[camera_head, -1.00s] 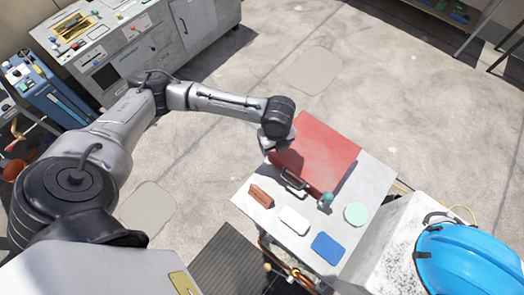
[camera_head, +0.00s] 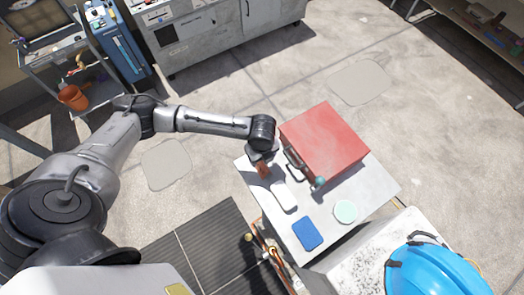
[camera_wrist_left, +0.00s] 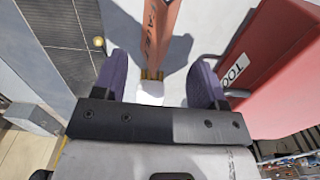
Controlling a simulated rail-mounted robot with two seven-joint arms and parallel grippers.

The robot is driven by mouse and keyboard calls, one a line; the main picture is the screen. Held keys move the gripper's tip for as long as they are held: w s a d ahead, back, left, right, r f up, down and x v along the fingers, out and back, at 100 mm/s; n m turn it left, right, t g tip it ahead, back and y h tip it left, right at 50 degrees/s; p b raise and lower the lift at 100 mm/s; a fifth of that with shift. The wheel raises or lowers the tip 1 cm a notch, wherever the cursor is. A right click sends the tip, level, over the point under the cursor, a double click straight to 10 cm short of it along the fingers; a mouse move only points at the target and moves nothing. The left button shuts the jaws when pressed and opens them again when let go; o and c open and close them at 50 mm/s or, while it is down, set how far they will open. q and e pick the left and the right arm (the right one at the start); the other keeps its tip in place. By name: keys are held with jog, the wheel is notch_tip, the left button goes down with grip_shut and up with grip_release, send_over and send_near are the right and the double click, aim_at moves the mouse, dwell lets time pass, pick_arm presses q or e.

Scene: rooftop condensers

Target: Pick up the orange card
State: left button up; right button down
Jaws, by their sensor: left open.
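The orange card (camera_head: 263,169) lies at the left edge of the light table (camera_head: 285,228), partly hidden by my left gripper (camera_head: 262,157) in the head view. In the left wrist view the card (camera_wrist_left: 160,35), long and orange-brown with dark letters, runs from the top edge down between the two purple fingers of my left gripper (camera_wrist_left: 160,68). The fingers stand apart, with a gap on either side of the card. Whether the fingertips are level with it I cannot tell. My right gripper is not in view.
A red toolbox (camera_head: 325,138) with a dark handle stands right beside the gripper; it also shows in the left wrist view (camera_wrist_left: 275,75). A white block (camera_head: 284,196), a blue card (camera_head: 308,233) and a mint disc (camera_head: 346,211) lie on the table. A blue helmet (camera_head: 435,272) is near.

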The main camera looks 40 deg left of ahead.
aim_at(261, 163)
pick_arm(q)
jog(key=shift+s+f, duration=0.1)
jog(key=shift+f, duration=3)
jog(key=shift+c, duration=0.3)
jog(key=c, duration=1)
jog(key=shift+o, duration=0.2)
jog(key=shift+r, duration=0.15)
